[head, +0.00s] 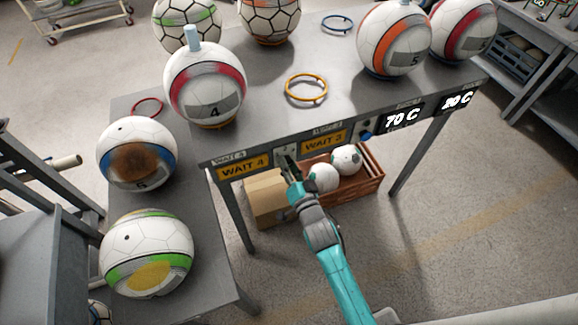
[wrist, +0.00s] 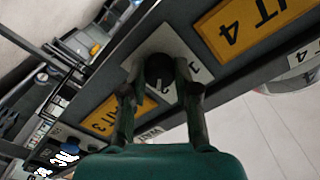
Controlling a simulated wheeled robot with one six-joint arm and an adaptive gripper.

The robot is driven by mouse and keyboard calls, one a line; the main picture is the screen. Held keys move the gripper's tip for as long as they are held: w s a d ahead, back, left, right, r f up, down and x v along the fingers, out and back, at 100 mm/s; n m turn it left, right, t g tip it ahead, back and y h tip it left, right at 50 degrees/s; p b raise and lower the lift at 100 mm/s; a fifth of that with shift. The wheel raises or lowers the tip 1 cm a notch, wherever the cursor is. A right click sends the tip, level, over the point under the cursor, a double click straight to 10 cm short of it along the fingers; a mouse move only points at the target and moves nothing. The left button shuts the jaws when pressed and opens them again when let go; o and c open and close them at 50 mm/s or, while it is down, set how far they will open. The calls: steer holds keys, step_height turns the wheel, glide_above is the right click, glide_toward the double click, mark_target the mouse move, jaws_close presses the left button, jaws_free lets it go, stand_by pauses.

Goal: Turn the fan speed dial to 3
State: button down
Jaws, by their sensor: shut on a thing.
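The dial (wrist: 158,64) is a dark round knob on a white plate (wrist: 190,52) with printed numerals, seen upside down in the wrist view. A 2 shows beside the knob; the other marks are partly hidden. In the head view the plate (head: 286,152) sits on the table's front edge between the yellow WAIT 4 sign (head: 244,167) and WAIT 3 sign (head: 325,142). My gripper (head: 289,168) reaches up to it from below, and in the wrist view its two fingers (wrist: 163,76) are shut on the knob's sides. I cannot tell which number the dial points to.
A blue knob (head: 366,135) and the 70 C display (head: 402,118) are further right on the same edge. A wooden crate (head: 360,190) with white balls and a cardboard box (head: 266,199) stand below. Several large balls rest on the grey table (head: 270,125). Floor at right is clear.

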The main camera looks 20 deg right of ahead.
stand_by(0.4)
steer(key=c, duration=0.8)
jaws_free()
steer(key=shift+c, duration=0.2)
steer(key=s, duration=1.2)
steer(key=shift+r, duration=0.1)
